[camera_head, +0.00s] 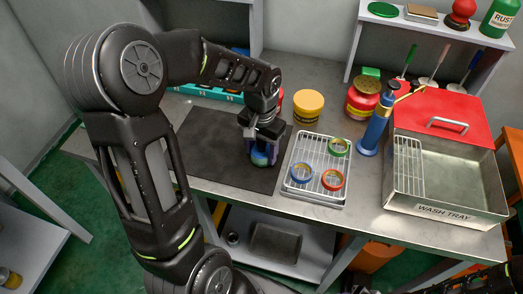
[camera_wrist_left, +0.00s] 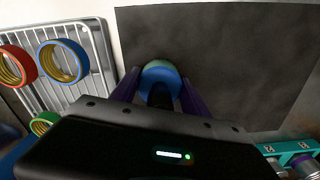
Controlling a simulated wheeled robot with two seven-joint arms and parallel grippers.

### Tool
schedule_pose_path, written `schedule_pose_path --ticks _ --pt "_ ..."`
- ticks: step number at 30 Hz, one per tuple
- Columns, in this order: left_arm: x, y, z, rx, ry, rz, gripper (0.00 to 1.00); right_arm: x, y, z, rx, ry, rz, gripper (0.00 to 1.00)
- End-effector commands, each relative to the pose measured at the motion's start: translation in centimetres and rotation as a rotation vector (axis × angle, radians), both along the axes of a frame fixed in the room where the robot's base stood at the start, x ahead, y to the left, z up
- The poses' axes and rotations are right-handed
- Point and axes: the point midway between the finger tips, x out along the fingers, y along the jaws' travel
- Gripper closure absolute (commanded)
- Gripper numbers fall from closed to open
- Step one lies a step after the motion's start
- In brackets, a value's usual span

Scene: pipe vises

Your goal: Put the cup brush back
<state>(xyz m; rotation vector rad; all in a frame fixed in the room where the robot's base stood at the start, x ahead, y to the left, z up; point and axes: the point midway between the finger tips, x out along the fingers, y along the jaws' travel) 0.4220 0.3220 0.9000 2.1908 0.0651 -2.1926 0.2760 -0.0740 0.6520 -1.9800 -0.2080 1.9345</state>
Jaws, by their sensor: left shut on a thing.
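My left gripper (camera_head: 259,149) points down over the dark mat (camera_head: 205,150) and is shut on a rounded blue-and-green thing (camera_head: 261,159). In the left wrist view this thing (camera_wrist_left: 160,71) sits between the two purple fingers, over the mat's edge area. Most of it is hidden by the gripper, so I cannot tell for certain that it is the cup brush. Green (camera_head: 339,147), blue (camera_head: 301,173) and red (camera_head: 332,180) rings with brass-coloured insides lie apart on a wire rack (camera_head: 320,160), right of the gripper. My right gripper is out of view.
A yellow-lidded jar (camera_head: 308,105) and a red jar (camera_head: 362,99) stand behind the rack. Several long-handled tools stand at back right under a shelf (camera_head: 435,27). The mat's left part is clear.

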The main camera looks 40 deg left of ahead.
Motion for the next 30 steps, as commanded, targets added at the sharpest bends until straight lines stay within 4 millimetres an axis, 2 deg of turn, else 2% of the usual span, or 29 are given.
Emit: schedule_pose_path --ticks 3,13,14,21,30 --pt "0.01 -0.01 -0.66 -0.001 -0.001 0.0 0.82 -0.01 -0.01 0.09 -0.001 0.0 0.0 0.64" --pt "0.03 -0.01 -1.08 0.0 -0.002 0.0 0.82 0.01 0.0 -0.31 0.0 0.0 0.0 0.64" --pt "0.02 -0.01 -1.07 0.0 -0.001 0.0 0.46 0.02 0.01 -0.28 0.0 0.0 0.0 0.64" --pt "0.01 -0.01 -0.96 0.0 -0.001 0.0 0.26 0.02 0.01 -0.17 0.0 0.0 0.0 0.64" --pt "0.02 -0.01 -0.79 0.0 -0.001 0.0 0.25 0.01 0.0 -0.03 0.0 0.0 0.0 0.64"
